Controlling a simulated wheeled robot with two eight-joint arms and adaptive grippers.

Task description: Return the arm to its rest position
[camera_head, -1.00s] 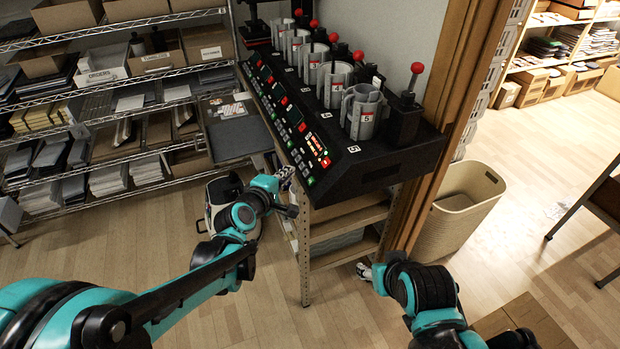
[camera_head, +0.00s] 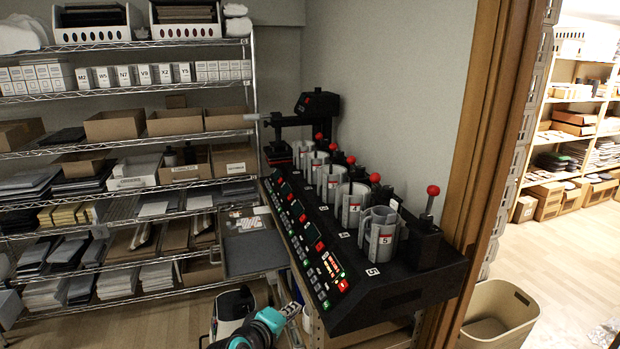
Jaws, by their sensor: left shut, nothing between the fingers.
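My left gripper (camera_head: 290,309) is shut and empty, low beside the front left edge of the mug press (camera_head: 400,287). It looks close to the press stand, but I cannot tell whether it touches. The press is a long black unit with a row of grey mug clamps, red-knobbed levers and lit control panels. The nearest clamp (camera_head: 380,236) is marked 5. My right gripper is out of view.
Wire shelving (camera_head: 130,143) with boxes and stacked packs fills the left. A grey tray (camera_head: 255,252) sits left of the press. A beige bin (camera_head: 497,312) stands at the lower right, past a wooden door frame (camera_head: 487,130).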

